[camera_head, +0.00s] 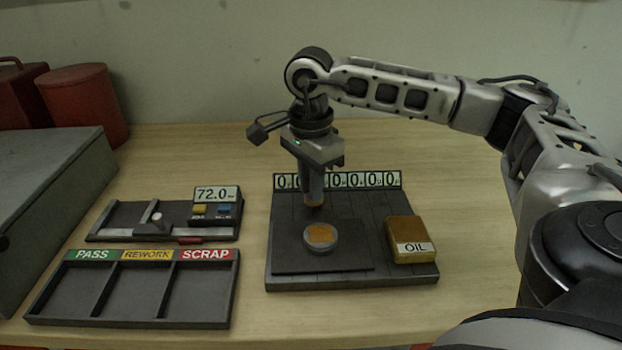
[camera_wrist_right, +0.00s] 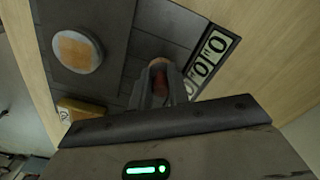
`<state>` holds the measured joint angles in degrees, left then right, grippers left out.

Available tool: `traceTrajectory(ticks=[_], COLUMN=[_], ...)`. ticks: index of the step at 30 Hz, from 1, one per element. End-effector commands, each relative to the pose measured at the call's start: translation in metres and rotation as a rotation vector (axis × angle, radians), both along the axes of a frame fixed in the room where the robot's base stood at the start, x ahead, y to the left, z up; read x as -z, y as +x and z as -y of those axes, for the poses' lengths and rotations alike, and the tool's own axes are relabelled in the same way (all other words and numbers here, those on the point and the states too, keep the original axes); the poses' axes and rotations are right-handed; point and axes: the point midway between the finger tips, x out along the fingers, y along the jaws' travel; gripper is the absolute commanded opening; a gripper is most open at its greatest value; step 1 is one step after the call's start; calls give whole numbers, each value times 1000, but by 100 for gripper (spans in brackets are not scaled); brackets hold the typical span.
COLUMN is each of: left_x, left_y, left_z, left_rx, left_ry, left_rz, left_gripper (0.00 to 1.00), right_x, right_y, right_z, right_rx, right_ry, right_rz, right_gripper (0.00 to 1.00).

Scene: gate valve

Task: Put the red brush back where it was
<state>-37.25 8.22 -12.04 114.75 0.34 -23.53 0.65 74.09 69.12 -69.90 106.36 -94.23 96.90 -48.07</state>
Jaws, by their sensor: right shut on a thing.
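My right gripper (camera_head: 314,178) points down over the dark base board, behind the round disc. It is shut on the brush (camera_head: 314,194), which hangs with its dark tip down near the board. I cannot tell whether the tip touches it. In the right wrist view, the brush (camera_wrist_right: 160,75) shows brownish with a reddish part between the fingers (camera_wrist_right: 162,92); most of it is hidden. The board (camera_head: 285,215) has a row of number plates (camera_head: 375,180) at its back edge. My left gripper is not in view.
A grey disc with an orange patch (camera_head: 321,236) and a yellow OIL box (camera_head: 407,240) are on the board. To the left are a gauge reading 72.0 (camera_head: 215,205) and a PASS, REWORK, SCRAP tray (camera_head: 135,290). A grey case (camera_head: 50,200) and red cans (camera_head: 88,105) stand farther left.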

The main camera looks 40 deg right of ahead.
Motion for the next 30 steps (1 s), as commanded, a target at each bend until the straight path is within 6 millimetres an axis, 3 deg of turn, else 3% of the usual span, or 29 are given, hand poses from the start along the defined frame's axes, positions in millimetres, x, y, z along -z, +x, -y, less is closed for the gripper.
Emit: traceTrajectory(ticks=[12, 13, 15, 23, 30], left_x=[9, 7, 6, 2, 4], left_y=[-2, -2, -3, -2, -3], left_z=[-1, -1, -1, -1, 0], left_rx=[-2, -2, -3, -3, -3], left_ry=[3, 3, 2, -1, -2], left_rz=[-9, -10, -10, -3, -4], left_gripper=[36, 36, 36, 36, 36], right_x=[8, 7, 6, 6, -18], right_y=[0, 0, 0, 0, 1], right_z=[0, 0, 0, 0, -1], right_rx=[0, 0, 0, 0, 0], right_ry=[0, 0, 0, 0, 1], right_rz=[0, 0, 0, 0, 6], right_gripper=[0, 23, 39, 39, 39])
